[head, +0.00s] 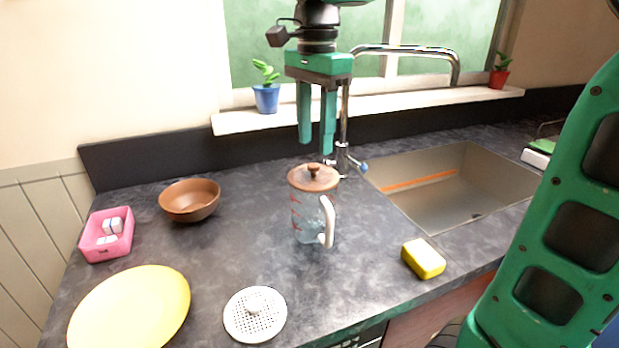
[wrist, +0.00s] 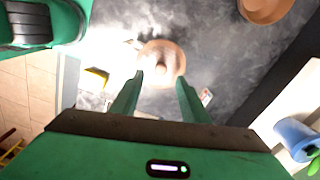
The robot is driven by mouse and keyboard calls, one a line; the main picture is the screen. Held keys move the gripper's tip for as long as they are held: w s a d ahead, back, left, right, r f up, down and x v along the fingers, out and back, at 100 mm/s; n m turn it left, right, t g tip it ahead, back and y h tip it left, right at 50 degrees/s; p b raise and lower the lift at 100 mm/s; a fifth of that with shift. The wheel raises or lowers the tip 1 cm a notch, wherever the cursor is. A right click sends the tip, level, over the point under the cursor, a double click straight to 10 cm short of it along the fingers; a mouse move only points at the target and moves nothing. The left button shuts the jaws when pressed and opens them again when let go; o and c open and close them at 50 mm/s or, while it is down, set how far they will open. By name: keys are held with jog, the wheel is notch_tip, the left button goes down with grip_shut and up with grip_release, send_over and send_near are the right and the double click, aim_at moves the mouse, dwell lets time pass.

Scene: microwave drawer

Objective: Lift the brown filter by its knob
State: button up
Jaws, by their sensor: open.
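The brown filter (head: 299,183) is a round disc with a small dark brown knob (head: 313,170) on top. It sits on the mouth of a clear glass jug (head: 304,222) with red marks and a white handle. My gripper (head: 316,146) is open, empty and pointing down, a little above the knob. In the wrist view, the brown filter (wrist: 160,50) shows just beyond my fingertips (wrist: 160,76), with the knob (wrist: 163,66) between them in the picture. No contact with the knob is visible.
A white perforated disc (head: 240,320), a yellow plate (head: 130,308), a brown bowl (head: 190,201) and a pink box (head: 107,235) lie on the counter to the left. A yellow sponge (head: 423,259), faucet (head: 343,110) and sink (head: 450,190) are to the right. A blue flowerpot (head: 266,98) stands on the sill.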

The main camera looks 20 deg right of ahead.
aim_at(313, 164)
jog(key=shift+w+a+f, duration=0.1)
jog(key=shift+a+f, duration=0.05)
jog(key=shift+f, duration=2.45)
grip_shut()
